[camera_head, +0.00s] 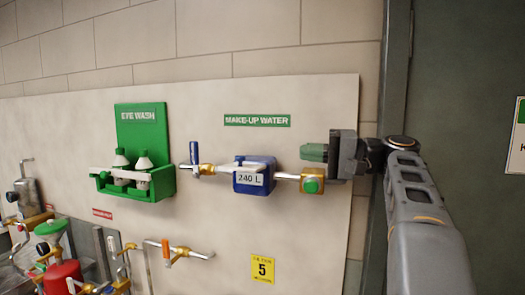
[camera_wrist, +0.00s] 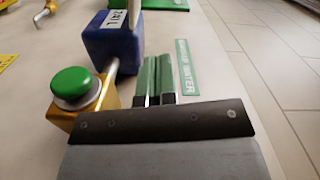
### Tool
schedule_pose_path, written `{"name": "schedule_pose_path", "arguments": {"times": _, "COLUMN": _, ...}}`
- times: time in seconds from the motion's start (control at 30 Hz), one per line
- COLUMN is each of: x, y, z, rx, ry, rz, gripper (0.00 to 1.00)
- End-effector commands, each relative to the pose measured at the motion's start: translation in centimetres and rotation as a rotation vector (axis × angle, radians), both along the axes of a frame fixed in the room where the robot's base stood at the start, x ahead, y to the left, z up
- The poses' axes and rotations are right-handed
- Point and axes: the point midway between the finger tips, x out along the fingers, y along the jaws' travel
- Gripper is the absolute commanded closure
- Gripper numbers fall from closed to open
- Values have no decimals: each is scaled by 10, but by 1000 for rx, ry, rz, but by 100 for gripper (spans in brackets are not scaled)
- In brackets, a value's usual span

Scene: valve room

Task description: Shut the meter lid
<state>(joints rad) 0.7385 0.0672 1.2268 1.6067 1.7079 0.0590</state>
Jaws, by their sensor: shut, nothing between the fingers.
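The meter is a blue box (camera_head: 255,170) on the pipe under the MAKE-UP WATER sign, with a white "240 L" label on its face. My gripper (camera_head: 314,153) has green fingertips that lie together, pointing left. It is empty, to the right of the meter and above the brass valve, apart from both. In the wrist view the fingertips (camera_wrist: 157,75) point toward the sign side of the meter.
A brass valve with a green knob (camera_head: 312,184) sits right of the meter. A blue-handled valve (camera_head: 195,155) is on its left. A green eye wash station (camera_head: 140,150) hangs further left. The green MAKE-UP WATER sign (camera_head: 257,120) is above.

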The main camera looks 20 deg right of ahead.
Motion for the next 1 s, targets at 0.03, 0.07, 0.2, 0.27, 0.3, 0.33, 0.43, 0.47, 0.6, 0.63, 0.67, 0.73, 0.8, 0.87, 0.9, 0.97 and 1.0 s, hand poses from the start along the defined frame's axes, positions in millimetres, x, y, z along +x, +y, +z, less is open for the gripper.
{"name": "schedule_pose_path", "arguments": {"times": 0.03, "x": 4, "y": 9, "z": 1, "rx": -1, "ry": 0, "rz": 4, "gripper": 100}}
{"name": "schedule_pose_path", "arguments": {"times": 0.07, "x": 8, "y": 13, "z": 2, "rx": 0, "ry": 0, "rz": 5, "gripper": 100}}
{"name": "schedule_pose_path", "arguments": {"times": 0.2, "x": 23, "y": 36, "z": 2, "rx": -1, "ry": 2, "rz": 3, "gripper": 100}}
{"name": "schedule_pose_path", "arguments": {"times": 0.27, "x": 29, "y": 45, "z": 2, "rx": -1, "ry": 2, "rz": 2, "gripper": 100}}
{"name": "schedule_pose_path", "arguments": {"times": 0.3, "x": 34, "y": 51, "z": 2, "rx": -1, "ry": 2, "rz": 2, "gripper": 100}}
{"name": "schedule_pose_path", "arguments": {"times": 0.33, "x": 37, "y": 55, "z": 2, "rx": 0, "ry": 2, "rz": 1, "gripper": 100}}
{"name": "schedule_pose_path", "arguments": {"times": 0.43, "x": 46, "y": 69, "z": 2, "rx": -1, "ry": 2, "rz": 0, "gripper": 100}}
{"name": "schedule_pose_path", "arguments": {"times": 0.47, "x": 45, "y": 73, "z": 1, "rx": -2, "ry": 2, "rz": -1, "gripper": 100}}
{"name": "schedule_pose_path", "arguments": {"times": 0.6, "x": 41, "y": 89, "z": -3, "rx": -3, "ry": 2, "rz": -4, "gripper": 100}}
{"name": "schedule_pose_path", "arguments": {"times": 0.63, "x": 41, "y": 92, "z": -3, "rx": -2, "ry": 1, "rz": -4, "gripper": 100}}
{"name": "schedule_pose_path", "arguments": {"times": 0.67, "x": 41, "y": 95, "z": -4, "rx": -2, "ry": 1, "rz": -4, "gripper": 100}}
{"name": "schedule_pose_path", "arguments": {"times": 0.73, "x": 40, "y": 99, "z": -5, "rx": -2, "ry": 1, "rz": -4, "gripper": 100}}
{"name": "schedule_pose_path", "arguments": {"times": 0.8, "x": 39, "y": 102, "z": -6, "rx": -2, "ry": 3, "rz": -5, "gripper": 100}}
{"name": "schedule_pose_path", "arguments": {"times": 0.87, "x": 39, "y": 104, "z": -7, "rx": -2, "ry": 2, "rz": -6, "gripper": 100}}
{"name": "schedule_pose_path", "arguments": {"times": 0.9, "x": 39, "y": 105, "z": -7, "rx": -2, "ry": 2, "rz": -6, "gripper": 100}}
{"name": "schedule_pose_path", "arguments": {"times": 0.97, "x": 39, "y": 105, "z": -7, "rx": -2, "ry": 2, "rz": -6, "gripper": 100}}
{"name": "schedule_pose_path", "arguments": {"times": 1.0, "x": 39, "y": 105, "z": -7, "rx": -2, "ry": 2, "rz": -6, "gripper": 100}}
